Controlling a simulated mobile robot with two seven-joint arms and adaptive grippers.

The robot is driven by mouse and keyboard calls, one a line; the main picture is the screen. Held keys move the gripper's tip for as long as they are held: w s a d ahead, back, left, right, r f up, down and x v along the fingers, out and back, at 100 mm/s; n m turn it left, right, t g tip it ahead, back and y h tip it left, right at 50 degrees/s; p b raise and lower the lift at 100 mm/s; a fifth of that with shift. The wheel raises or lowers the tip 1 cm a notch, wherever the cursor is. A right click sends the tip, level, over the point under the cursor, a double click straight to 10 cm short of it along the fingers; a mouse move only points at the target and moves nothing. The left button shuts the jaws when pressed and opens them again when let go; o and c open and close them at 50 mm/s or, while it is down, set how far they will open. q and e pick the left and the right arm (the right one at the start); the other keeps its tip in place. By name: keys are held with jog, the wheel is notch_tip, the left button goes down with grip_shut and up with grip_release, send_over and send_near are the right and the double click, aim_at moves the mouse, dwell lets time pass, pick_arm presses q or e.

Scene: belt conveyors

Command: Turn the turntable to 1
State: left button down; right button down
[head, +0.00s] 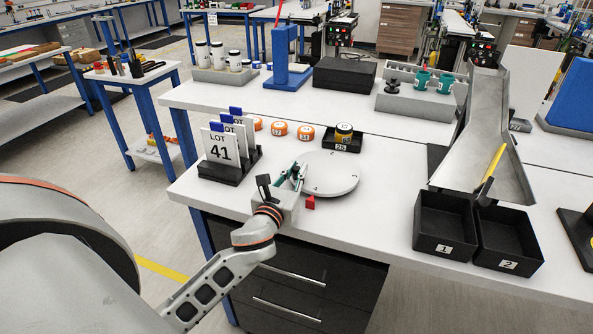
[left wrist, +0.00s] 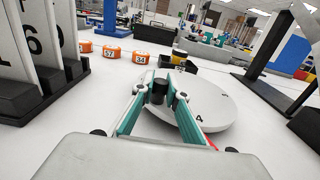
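The turntable (head: 332,174) is a round light-grey disc on the near bench, with small dark marks on its top. In the left wrist view, a figure 4 shows on the disc (left wrist: 208,105) near its front edge. A red pointer (head: 310,203) sits on the bench by the disc's near edge. My left gripper (head: 296,174) is at the disc's left rim. In the left wrist view, its teal fingers (left wrist: 163,88) stand either side of a black upright knob (left wrist: 158,92). Whether both fingers press on it is unclear. My right gripper is out of view.
Left of the disc is a black rack with LOT 41 cards (head: 221,146). Behind are orange round pieces (head: 279,128) and a black tray (head: 342,144) with a yellow-black piece. Bins 1 (head: 444,219) and 2 (head: 506,233) stand right, below a grey chute (head: 482,125).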

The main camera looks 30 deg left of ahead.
pick_arm(q)
jog(key=shift+a+h, duration=0.1)
jog(key=shift+h, duration=0.2)
jog(key=shift+w+a+r+m+t+h+p, duration=0.1)
jog(key=shift+w+a+m+t+h+p, duration=0.1)
jog(key=shift+a+m+h+p, duration=0.3)
jog(key=shift+w+a+m+t+h+p, duration=0.1)
jog(key=shift+w+m+h+p, duration=0.15)
jog(key=shift+m+h, duration=0.45)
jog(key=shift+w+a+m+h, duration=0.3)
jog(key=shift+m+h, duration=0.2)
jog(key=shift+h, duration=0.5)
jog(key=h, duration=0.1)
jog(key=m+h, duration=0.1)
jog(key=w+b, duration=0.1)
jog(key=shift+a+f+m+h, duration=0.25)
jog(key=shift+a+m+h, duration=0.05)
jog(key=shift+a+h, duration=0.1)
jog(key=shift+w+a+r+m+g+h+b, duration=0.15)
jog(key=shift+w+m+g+h+b, duration=0.3)
jog(key=shift+m+h+b, duration=0.45)
jog(key=c, duration=2)
grip_release()
